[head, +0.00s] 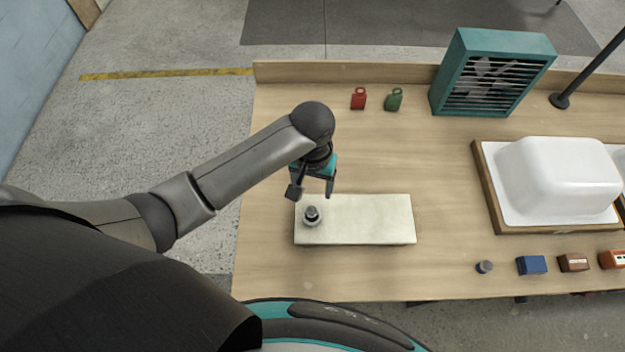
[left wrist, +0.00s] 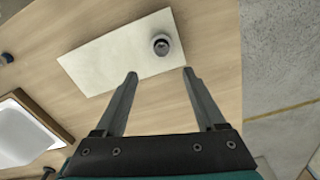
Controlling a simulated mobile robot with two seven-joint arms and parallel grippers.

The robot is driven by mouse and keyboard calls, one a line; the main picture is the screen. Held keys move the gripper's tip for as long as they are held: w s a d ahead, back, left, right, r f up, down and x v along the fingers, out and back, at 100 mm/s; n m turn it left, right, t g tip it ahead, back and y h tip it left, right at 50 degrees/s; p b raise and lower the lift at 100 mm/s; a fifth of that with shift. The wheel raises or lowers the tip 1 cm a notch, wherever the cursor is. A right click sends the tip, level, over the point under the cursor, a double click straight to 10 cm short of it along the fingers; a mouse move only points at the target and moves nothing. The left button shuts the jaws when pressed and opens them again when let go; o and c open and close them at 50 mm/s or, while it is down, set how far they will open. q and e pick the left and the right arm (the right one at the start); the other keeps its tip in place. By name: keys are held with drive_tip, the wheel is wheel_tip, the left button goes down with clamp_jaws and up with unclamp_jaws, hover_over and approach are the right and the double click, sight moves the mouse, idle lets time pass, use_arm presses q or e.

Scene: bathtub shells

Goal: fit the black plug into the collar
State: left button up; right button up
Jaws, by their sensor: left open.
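The black plug (head: 311,211) stands at the left end of a pale board, within a light grey ring that looks like the collar (head: 313,222). I cannot tell how deep the plug sits in it. The plug (left wrist: 161,46) and ring also show in the left wrist view, just beyond my fingertips. My left gripper (head: 313,190) is open and empty, above and slightly behind the plug. In the left wrist view its two fingers (left wrist: 160,73) are spread wide, with bare board and table between them. My right gripper is not in view.
The pale board (head: 370,220) lies on the wooden table (head: 350,275). A white tub shell (head: 560,175) sits in a wooden frame at right. A teal fan box (head: 490,70), red tag (head: 358,98) and green tag (head: 394,99) stand behind. A small grey cylinder (head: 484,267) and blue box (head: 531,265) lie front right.

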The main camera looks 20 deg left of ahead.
sight(312, 211)
use_arm(q)
drive_tip(key=shift+r, duration=0.5)
drive_tip(key=shift+f+n, duration=0.2)
drive_tip(key=shift+n, duration=0.2)
drive_tip(key=c, duration=0.4)
drive_tip(key=n, duration=0.1)
drive_tip(key=f+n, duration=0.1)
drive_tip(key=n, duration=0.1)
drive_tip(key=f+n, duration=0.1)
drive_tip(key=shift+w+d+n+p, duration=0.1)
drive_tip(key=shift+d+n+p, duration=0.25)
drive_tip(key=shift+n+p, duration=0.05)
drive_tip(key=c, duration=0.6)
drive_tip(key=f+n, duration=0.1)
drive_tip(key=n, duration=0.1)
drive_tip(key=shift+n, duration=0.4)
clamp_jaws()
drive_tip(key=f+n, duration=0.1)
drive_tip(key=n, duration=0.1)
drive_tip(key=a+f+n, duration=0.1)
drive_tip(key=n, duration=0.2)
drive_tip(key=shift+f+p, duration=0.15)
drive_tip(key=shift+p, duration=0.15)
wheel_tip(312, 211, down, 6)
drive_tip(key=b, duration=0.7)
